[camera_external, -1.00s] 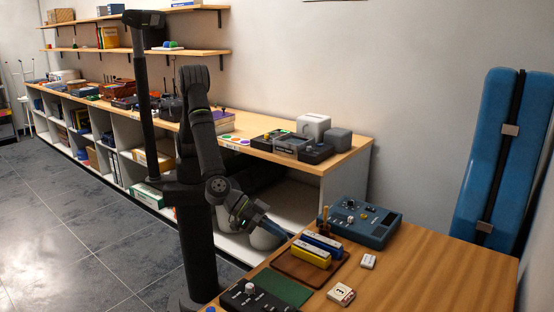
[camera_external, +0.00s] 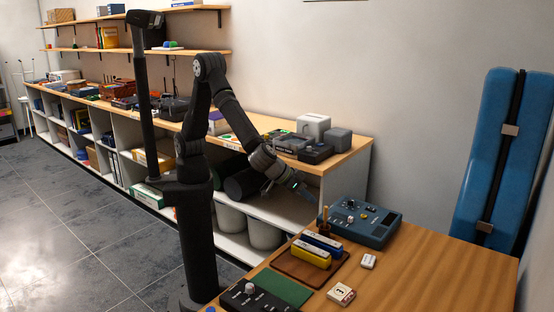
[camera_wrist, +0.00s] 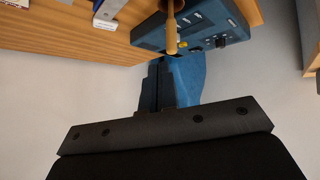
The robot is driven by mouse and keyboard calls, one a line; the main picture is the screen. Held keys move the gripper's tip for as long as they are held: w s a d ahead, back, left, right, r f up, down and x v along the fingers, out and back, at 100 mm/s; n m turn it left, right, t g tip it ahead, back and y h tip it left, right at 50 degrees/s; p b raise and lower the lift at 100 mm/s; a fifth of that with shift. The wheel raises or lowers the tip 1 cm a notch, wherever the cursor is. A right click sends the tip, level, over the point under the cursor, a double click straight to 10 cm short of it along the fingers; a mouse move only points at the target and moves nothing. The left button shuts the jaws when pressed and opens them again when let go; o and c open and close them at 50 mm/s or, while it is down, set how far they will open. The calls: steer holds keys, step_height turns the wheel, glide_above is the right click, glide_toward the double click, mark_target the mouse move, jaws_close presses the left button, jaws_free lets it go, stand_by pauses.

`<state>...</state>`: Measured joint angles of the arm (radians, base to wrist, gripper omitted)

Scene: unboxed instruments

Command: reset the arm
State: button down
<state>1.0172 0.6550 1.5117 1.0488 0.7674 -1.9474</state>
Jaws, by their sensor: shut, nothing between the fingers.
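My arm stands beside the wooden table (camera_external: 440,270), with its elbow raised. My gripper (camera_external: 304,191) hangs in the air past the table's far left edge, to the left of the blue instrument box (camera_external: 358,222) and above the table top. In the wrist view my gripper (camera_wrist: 157,75) shows as two dark fingers close together, shut with nothing between them. Past the fingertips are the blue instrument box (camera_wrist: 205,22) and an upright wooden stick (camera_wrist: 171,28), which also shows in the external view (camera_external: 325,217).
On the table are a yellow block (camera_external: 311,254) and a blue block (camera_external: 322,243) on a brown tray (camera_external: 290,265), a green mat (camera_external: 284,288), a black control box (camera_external: 245,302) and two small white boxes. A long shelf unit (camera_external: 345,160) stands behind my arm. A blue case (camera_external: 487,160) leans at right.

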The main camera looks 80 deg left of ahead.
steer(key=w+a+r+n+g, duration=0.1)
steer(key=w+a+n+g, duration=0.1)
steer(key=a, duration=0.7)
steer(key=w+a+r+n+g, duration=0.2)
steer(key=a+n, duration=0.3)
steer(key=a, duration=0.4)
steer(key=shift+w+r+g, duration=0.2)
steer(key=shift+w+g, duration=0.3)
steer(key=shift+w, duration=0.2)
steer(key=c, duration=2.1)
jaws_free()
